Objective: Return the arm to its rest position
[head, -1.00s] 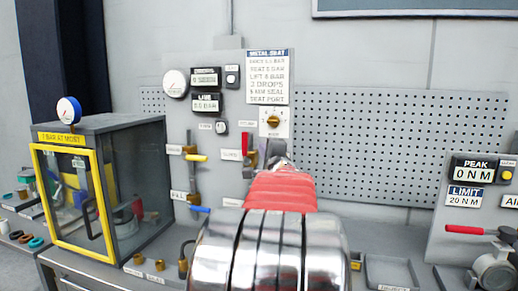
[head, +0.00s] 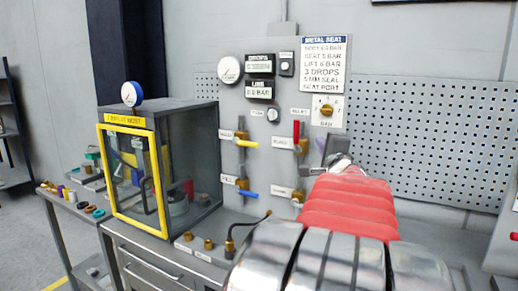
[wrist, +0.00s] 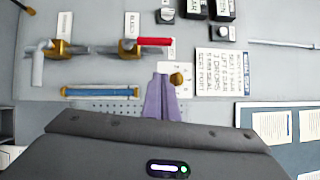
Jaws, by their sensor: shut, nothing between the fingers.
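My arm, chrome links with a red sleeve, reaches up from the bottom right of the head view toward the valve panel. My gripper (wrist: 160,84) shows in the wrist view as two purple-grey fingers, shut with nothing between them. In the head view its end is small and dark beyond the sleeve, so the fingers are hard to make out. It appears close to the red-handled valve (head: 296,132), but I cannot tell the gap. That red handle (wrist: 153,41) also shows in the wrist view, above and left of the fingers, apart from them.
A glass cabinet with a yellow-framed door (head: 160,190) stands left on the bench. A yellow-handled valve (head: 246,143) and a blue-handled valve (head: 249,193) sit on the panel. A pegboard (head: 430,140) is at right. Several coloured rings (head: 93,210) lie at far left.

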